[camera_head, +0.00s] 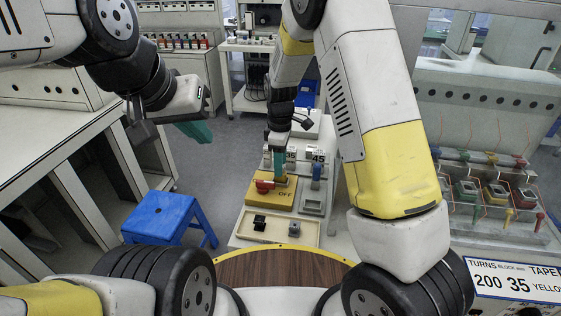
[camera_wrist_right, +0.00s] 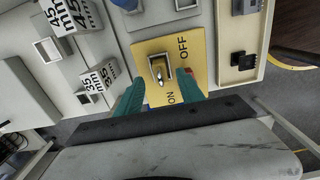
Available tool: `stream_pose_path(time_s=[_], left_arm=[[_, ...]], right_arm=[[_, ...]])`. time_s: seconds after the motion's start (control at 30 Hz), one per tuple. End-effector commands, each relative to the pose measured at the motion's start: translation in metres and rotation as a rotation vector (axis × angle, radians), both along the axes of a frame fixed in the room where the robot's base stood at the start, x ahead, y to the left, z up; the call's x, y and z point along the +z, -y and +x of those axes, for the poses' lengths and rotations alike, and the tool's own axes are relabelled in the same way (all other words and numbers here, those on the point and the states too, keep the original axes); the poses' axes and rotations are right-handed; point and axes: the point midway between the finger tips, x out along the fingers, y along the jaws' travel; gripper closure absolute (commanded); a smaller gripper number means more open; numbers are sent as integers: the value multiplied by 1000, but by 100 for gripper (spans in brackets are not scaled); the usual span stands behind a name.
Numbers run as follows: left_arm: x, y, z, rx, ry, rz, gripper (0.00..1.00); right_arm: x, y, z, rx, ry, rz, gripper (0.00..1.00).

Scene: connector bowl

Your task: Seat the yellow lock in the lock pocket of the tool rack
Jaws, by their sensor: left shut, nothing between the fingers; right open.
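A yellow panel (camera_wrist_right: 139,56) marked ON and OFF lies on the bench and also shows in the head view (camera_head: 284,202). In the head view the right gripper (camera_head: 281,169) points down over the panel beside a red part (camera_head: 264,186). I cannot tell which grey holder is the lock pocket. My left gripper (camera_head: 196,132) is shut and empty, above the floor left of the bench.
Grey holders (camera_head: 312,204) stand right of the panel. White blocks marked 35 mm (camera_wrist_right: 99,78) and 45 mm (camera_wrist_right: 72,14) stand behind it. A tray (camera_head: 277,228) with black parts lies in front. A blue stool (camera_head: 160,214) stands left; the floor between is clear.

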Motion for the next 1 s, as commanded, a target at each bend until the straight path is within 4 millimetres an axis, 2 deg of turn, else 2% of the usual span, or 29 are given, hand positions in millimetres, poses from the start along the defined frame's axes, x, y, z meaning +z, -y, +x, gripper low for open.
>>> stream_pose_path(time_s=[0.1, 0.2, 0.43, 0.47, 0.6, 0.7, 1.0], left_arm=[[0, 0, 0, 0, 0, 0, 100], [0, 0, 0, 0, 0, 0, 100], [0, 0, 0, 0, 0, 0, 100], [0, 0, 0, 0, 0, 0, 100], [0, 0, 0, 0, 0, 0, 100], [0, 0, 0, 0, 0, 0, 100], [0, 0, 0, 0, 0, 0, 100]], right_arm=[[-18, 1, -1, -1, -4, -2, 55], [-25, 0, -1, 0, -1, -1, 55], [-27, 0, -1, 0, 0, 0, 55], [-27, 0, -1, 0, 0, 0, 56], [-27, 0, -1, 0, 0, 0, 84], [-27, 0, -1, 0, 0, 0, 100], [-26, 0, 0, 0, 0, 0, 100]])
